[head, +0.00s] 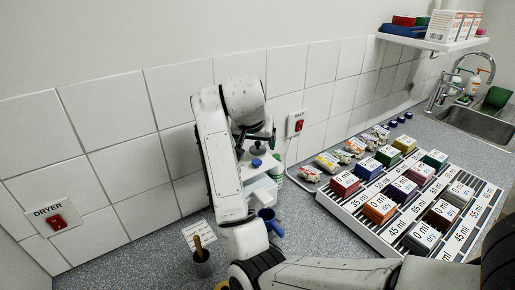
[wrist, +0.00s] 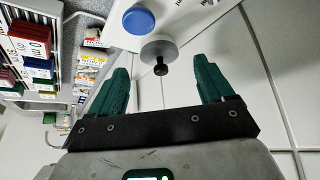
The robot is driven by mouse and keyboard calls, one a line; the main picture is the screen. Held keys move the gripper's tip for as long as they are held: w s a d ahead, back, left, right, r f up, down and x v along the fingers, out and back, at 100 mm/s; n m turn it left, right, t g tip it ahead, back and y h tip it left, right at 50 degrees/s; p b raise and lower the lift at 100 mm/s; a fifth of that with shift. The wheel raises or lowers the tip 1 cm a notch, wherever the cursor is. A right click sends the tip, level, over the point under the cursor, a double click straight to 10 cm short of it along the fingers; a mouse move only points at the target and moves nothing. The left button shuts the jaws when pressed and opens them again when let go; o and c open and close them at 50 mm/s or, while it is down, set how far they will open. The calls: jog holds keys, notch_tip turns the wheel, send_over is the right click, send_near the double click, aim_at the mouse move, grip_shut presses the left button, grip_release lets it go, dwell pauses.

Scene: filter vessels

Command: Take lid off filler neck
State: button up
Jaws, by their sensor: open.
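The lid (wrist: 158,50) is a grey disc with a black knob, seen in the wrist view at the edge of a white vessel (wrist: 185,18). A blue cap (wrist: 138,19) sits beside it on the vessel's top. In the head view the white vessel (head: 263,187) stands near the wall, with the blue cap (head: 256,163) on top. My gripper (wrist: 163,72) has its two green fingers spread apart and empty. The knob lies between and just beyond the fingertips in the wrist view. My gripper (head: 256,140) is above the vessel in the head view, where I cannot make out the lid clearly.
A blue jug (head: 268,220) stands in front of the vessel. A white rack (head: 335,205) of coloured boxes is at right. The tiled wall (head: 115,170) is close behind.

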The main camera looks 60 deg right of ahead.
aim_at(258, 146)
jog(key=shift+x, duration=1.3)
jog(key=shift+c, duration=0.4)
jog(key=c, duration=1)
